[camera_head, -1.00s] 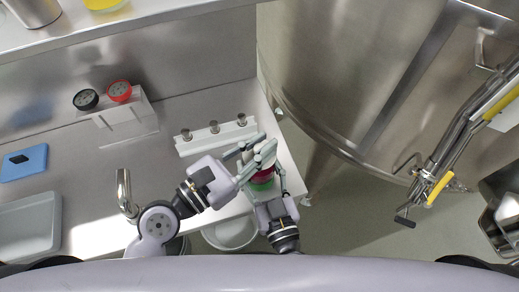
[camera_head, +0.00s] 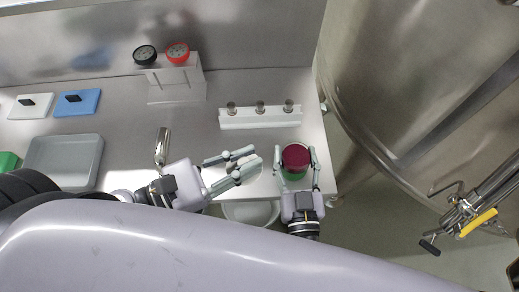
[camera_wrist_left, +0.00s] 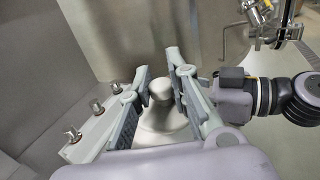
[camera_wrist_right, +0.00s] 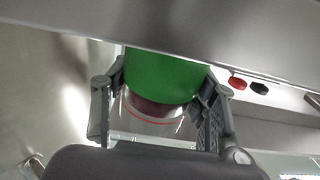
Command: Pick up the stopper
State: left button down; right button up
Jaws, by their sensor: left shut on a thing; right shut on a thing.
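The stopper (camera_wrist_left: 158,92) is a pale grey, rounded knob above a wider flared part. In the left wrist view it sits between the fingers of my left gripper (camera_wrist_left: 157,100), which is shut on it. In the head view that gripper (camera_head: 252,166) is left of the vessel, and the stopper is hard to make out. The glass vessel (camera_head: 295,157) shows dark red from above and has a green lower part. My right gripper (camera_head: 298,177) is shut around it; the right wrist view shows its green part (camera_wrist_right: 165,75) between the fingers.
A white rack (camera_head: 260,119) with three metal-topped pieces stands behind the vessel. A stand (camera_head: 176,82) with black and red dials is further left. A grey tray (camera_head: 62,163) and tap (camera_head: 162,146) are left. A large steel vat (camera_head: 400,90) stands right.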

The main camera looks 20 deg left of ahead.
pick_arm(q)
jog(key=shift+v, duration=3)
pick_arm(e)
jog(key=o, duration=1.5)
jog(key=shift+s, duration=0.1)
jog(key=v, duration=1.2)
